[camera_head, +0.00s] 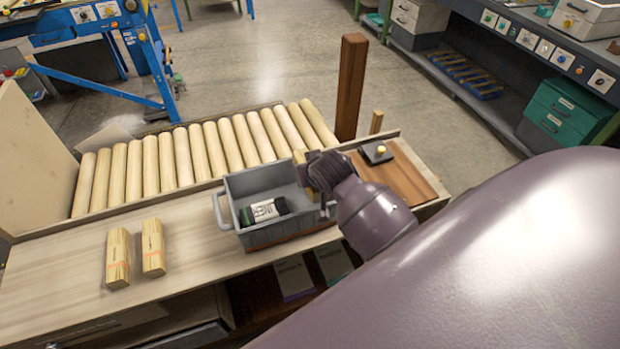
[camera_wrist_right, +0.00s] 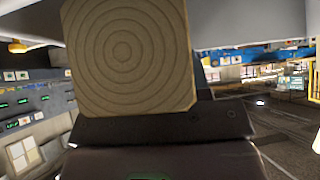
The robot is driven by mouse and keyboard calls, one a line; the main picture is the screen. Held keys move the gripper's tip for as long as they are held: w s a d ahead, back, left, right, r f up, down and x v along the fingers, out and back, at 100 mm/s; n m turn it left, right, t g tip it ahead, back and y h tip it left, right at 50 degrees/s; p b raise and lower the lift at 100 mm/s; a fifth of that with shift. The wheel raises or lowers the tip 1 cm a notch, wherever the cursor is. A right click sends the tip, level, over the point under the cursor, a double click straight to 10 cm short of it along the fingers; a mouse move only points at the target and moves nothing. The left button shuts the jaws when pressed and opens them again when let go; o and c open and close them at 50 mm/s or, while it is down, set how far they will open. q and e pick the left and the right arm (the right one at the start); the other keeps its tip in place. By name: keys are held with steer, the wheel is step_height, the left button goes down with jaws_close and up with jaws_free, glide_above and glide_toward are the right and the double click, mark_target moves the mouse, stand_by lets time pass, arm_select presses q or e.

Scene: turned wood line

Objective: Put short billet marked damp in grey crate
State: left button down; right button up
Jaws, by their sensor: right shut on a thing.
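My right gripper (camera_head: 325,172) is shut on a wooden billet (camera_head: 299,157) at the right end of the grey crate. The billet's square end, with growth rings, fills the upper middle of the right wrist view (camera_wrist_right: 125,52). No damp mark shows on its visible faces. The grey crate (camera_head: 285,236) stands on the bench with its handle to the left. A dark item with a white label (camera_head: 264,210) lies inside it. My left gripper is not in view.
A row of pale rollers (camera_head: 173,158) runs behind the bench. A dark wooden post (camera_head: 351,86) stands behind the crate. The bench between the billets and crate is clear.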

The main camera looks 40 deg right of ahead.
steer(key=shift+f, duration=1.65)
steer(key=shift+f, duration=0.35)
steer(key=shift+s+f, duration=0.15)
steer(key=shift+f, duration=0.1)
steer(key=o, duration=0.6)
steer(key=shift+f, duration=0.1)
steer(key=shift+o, duration=1.1)
steer(key=shift+s+f, duration=0.1)
steer(key=shift+r, duration=0.4)
steer(key=v, duration=1.2)
steer(key=shift+r, duration=0.45)
steer(key=shift+w, duration=0.25)
